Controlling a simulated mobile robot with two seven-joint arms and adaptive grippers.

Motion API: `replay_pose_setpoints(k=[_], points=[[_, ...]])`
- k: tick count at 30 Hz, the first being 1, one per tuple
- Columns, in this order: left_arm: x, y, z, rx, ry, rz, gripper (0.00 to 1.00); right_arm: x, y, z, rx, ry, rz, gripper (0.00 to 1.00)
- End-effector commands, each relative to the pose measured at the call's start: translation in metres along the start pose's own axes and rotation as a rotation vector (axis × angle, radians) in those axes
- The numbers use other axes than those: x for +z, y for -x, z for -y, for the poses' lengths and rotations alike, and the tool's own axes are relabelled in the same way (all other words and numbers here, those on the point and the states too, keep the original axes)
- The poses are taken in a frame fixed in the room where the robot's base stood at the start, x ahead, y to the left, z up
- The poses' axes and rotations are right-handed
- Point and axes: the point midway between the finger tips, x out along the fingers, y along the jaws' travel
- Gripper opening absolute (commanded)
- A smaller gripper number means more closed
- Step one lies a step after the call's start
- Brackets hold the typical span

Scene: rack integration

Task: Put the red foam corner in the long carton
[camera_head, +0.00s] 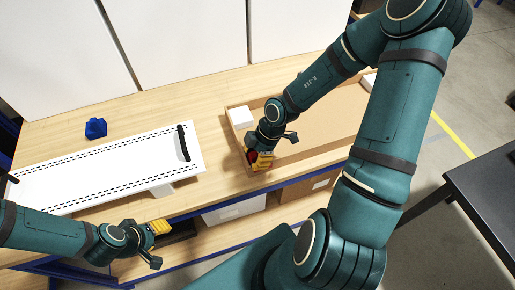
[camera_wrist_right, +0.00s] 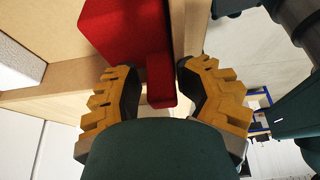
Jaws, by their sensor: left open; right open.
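The red foam corner (camera_wrist_right: 130,40) sits in a near corner of the long carton (camera_head: 322,147), against the carton wall in the right wrist view. In the head view only a small red patch (camera_head: 252,156) of it shows beside my right gripper (camera_head: 259,163). My right gripper is open in the right wrist view (camera_wrist_right: 160,85), its yellow fingers on either side of the foam's narrow end; I cannot tell whether they touch it. My left gripper (camera_head: 161,228) is open and empty at the table's front edge, in front of the white panel.
A white foam block (camera_head: 241,117) sits in the carton's far left corner. A white slotted panel (camera_head: 110,170) with a black handle lies left of the carton. A blue block (camera_head: 96,128) stands behind it. Boxes (camera_head: 235,210) sit on the shelf below.

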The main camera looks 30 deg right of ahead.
Motion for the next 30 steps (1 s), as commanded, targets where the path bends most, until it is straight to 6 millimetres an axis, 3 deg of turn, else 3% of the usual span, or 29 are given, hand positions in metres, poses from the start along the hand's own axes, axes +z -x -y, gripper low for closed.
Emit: replay_pose_setpoints(k=[5,17,30], points=[[0.000,0.000,0.000,0.000,0.000,0.000,0.47,0.004,0.019,0.001,0.001,-0.008,0.006,0.49],[0.000,0.000,0.000,0.000,0.000,0.000,0.47,0.000,0.094,0.001,0.006,-0.003,0.006,0.49],[0.000,0.000,0.000,0.000,0.000,0.000,0.47,-0.002,0.117,0.001,0.006,0.002,0.003,0.49]])
